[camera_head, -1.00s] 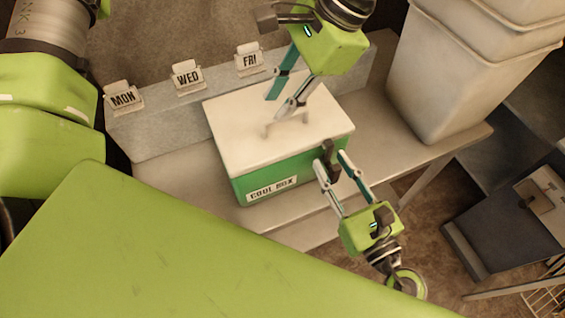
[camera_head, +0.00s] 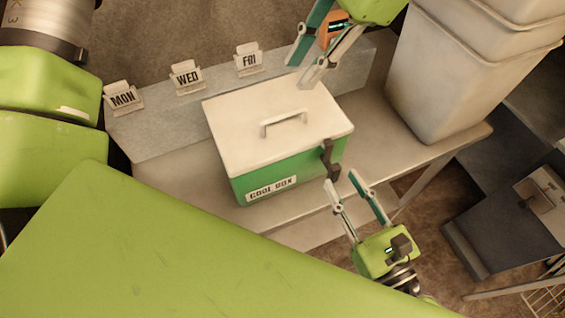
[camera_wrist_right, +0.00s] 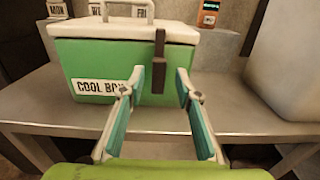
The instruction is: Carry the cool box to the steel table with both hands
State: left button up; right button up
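The cool box (camera_head: 262,158), green with a white lid and lid handle (camera_head: 284,122), stands upright on a grey metal-looking table (camera_head: 185,190). It also shows in the right wrist view (camera_wrist_right: 120,60). A dark upright bracket (camera_head: 330,160) sits on its right end. My left gripper (camera_head: 302,68) is open and empty, above the box's far edge and apart from the lid handle. My right gripper (camera_head: 341,180) is open and empty, off the box's near right corner. In the right wrist view the bracket (camera_wrist_right: 159,62) appears between its fingers, beyond the tips.
Cards MON (camera_head: 123,98), WED (camera_head: 187,78) and FRI (camera_head: 249,60) stand on a raised back ledge (camera_head: 160,130). An orange device (camera_head: 331,28) shows behind my left gripper. Stacked pale bins (camera_head: 440,90) fill the table's right end. A dark grey unit (camera_head: 500,220) stands on the floor at right.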

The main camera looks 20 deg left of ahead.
jog(key=v, duration=0.7)
jog(key=shift+d, duration=0.1)
dwell(0.5)
